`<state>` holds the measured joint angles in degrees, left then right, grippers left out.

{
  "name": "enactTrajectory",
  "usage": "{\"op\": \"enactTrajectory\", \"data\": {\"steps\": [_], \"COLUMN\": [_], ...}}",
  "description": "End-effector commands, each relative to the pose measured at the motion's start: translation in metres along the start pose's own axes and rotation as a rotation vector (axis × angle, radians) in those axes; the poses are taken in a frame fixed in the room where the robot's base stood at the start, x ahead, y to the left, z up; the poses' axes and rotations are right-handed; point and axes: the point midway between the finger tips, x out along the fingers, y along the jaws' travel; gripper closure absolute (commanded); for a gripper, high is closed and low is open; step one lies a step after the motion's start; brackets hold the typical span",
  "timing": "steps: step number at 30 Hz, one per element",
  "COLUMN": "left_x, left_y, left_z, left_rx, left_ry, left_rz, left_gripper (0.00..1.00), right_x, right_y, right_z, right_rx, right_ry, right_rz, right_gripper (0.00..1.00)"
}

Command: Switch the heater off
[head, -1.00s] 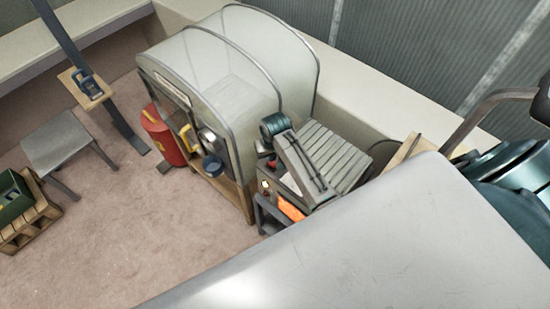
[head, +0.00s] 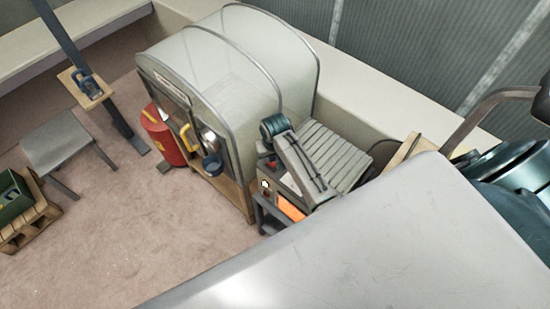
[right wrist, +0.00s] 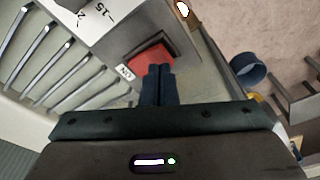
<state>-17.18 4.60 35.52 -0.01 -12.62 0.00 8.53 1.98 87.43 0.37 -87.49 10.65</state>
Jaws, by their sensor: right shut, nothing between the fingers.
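The heater (head: 331,150) is a grey ribbed unit standing beside a rounded pale cabinet in the head view, with an orange patch on its front. In the right wrist view, a red rocker switch (right wrist: 139,57) sits in a dark frame on its pale top, with an "ON" label beside it. My right gripper (right wrist: 158,69) is shut and empty, its fingertips over the red switch and hiding part of it. I cannot tell whether they touch it. In the head view, my right arm reaches across the heater's top. My left gripper is not in view.
A red canister (head: 163,135) and a grey stool (head: 62,142) are farther left. A large pale surface (head: 370,240) fills the front. The floor at left centre is clear.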

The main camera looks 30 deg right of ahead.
Motion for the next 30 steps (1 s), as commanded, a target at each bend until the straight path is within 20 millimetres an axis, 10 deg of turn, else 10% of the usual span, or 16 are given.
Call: {"op": "enactTrajectory", "data": {"steps": [30], "left_x": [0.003], "left_y": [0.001], "left_z": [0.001], "left_rx": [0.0], "left_ry": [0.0], "left_rz": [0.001], "left_gripper": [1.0], "right_x": [0.01], "right_y": [0.0], "right_z": [0.002], "right_rx": [0.0], "right_ry": [0.0], "right_rz": [0.0], "right_gripper": [1.0]}}
